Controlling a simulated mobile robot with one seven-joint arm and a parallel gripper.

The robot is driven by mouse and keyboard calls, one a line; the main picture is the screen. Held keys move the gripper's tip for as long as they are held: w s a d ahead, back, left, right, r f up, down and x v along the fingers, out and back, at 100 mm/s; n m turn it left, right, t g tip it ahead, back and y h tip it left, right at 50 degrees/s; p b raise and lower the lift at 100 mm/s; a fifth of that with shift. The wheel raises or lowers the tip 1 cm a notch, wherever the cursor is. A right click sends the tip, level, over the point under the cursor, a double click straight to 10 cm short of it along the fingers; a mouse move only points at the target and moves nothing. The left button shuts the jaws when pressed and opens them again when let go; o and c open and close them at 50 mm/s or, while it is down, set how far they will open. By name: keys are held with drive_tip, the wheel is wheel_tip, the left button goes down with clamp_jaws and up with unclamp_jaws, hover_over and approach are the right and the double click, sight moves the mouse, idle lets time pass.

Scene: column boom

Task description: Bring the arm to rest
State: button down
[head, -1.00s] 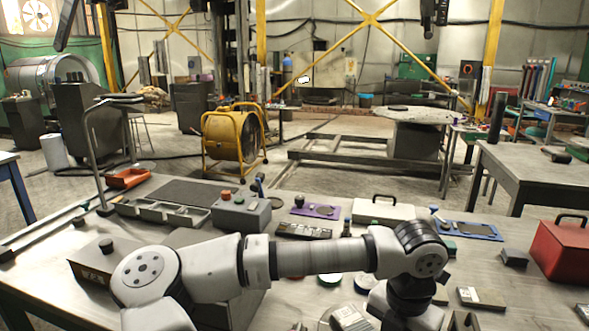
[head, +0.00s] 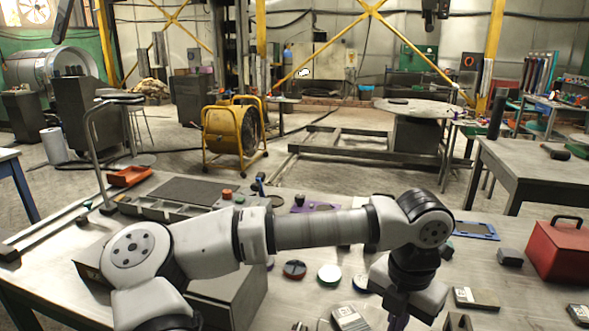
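My arm (head: 315,229) reaches across the workbench from the lower left to the right, its long link nearly level above the bench top. The wrist (head: 413,270) bends down at the right end. A dark part below the wrist, seemingly my gripper (head: 398,312), reaches the bottom edge of the head view. Its fingertips are cut off or hidden, so I cannot see whether it is open or holds anything. The workbench (head: 40,262) is covered with small items, several partly hidden behind my arm.
A red toolbox (head: 560,252) stands at the bench's right. A blue-framed tray (head: 475,230) lies right of the wrist. A tall bent stand (head: 92,150) rises at the left.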

drive_tip(key=shift+r+p, duration=0.3)
drive_tip(key=shift+r, duration=0.7)
